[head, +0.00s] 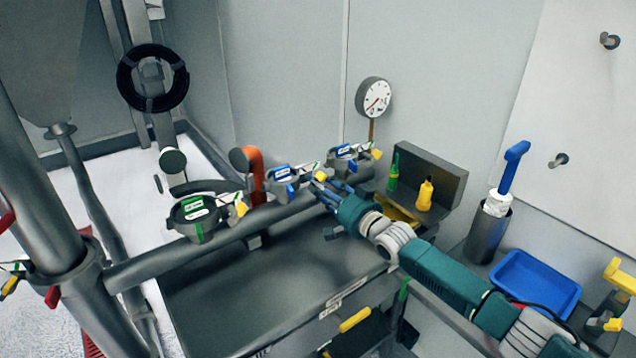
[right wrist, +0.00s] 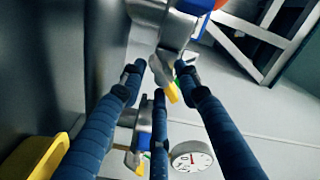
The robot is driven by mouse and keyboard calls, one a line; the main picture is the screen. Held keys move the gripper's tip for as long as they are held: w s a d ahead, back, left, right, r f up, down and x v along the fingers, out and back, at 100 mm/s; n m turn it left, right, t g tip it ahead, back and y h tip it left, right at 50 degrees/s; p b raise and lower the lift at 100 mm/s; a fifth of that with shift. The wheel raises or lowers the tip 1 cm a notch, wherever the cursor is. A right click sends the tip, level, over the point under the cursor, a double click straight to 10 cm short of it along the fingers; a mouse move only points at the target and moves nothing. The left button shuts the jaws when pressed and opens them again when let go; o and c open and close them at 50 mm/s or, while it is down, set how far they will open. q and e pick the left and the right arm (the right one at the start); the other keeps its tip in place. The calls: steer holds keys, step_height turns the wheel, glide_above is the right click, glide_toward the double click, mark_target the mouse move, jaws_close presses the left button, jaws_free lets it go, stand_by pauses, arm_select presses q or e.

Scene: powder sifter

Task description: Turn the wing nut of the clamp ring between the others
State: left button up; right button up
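Three clamp rings sit in a row on a grey pipe (head: 150,265) in the head view: a near one with a green label (head: 194,212), the middle one with a blue label (head: 282,178) and a far one (head: 345,157). The middle clamp's wing nut (head: 320,176) has a yellow tip and points right. My right gripper (head: 323,187) is at this nut. In the right wrist view the grey wing nut (right wrist: 163,78) with its yellow tip lies between the spread dark-blue fingers (right wrist: 157,78). Gaps show beside it; contact is unclear. My left gripper is out of view.
An orange elbow pipe (head: 257,168) rises beside the middle clamp. A dial gauge (head: 374,97) stands behind the far clamp. A grey box with bottles (head: 432,172), a blue tray (head: 535,282) and a steel canister (head: 488,232) are at right.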

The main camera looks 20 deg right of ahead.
steer(key=shift+w+a+r, duration=0.1)
steer(key=shift+w+a, duration=0.05)
steer(key=shift+w, duration=0.25)
jaws_close()
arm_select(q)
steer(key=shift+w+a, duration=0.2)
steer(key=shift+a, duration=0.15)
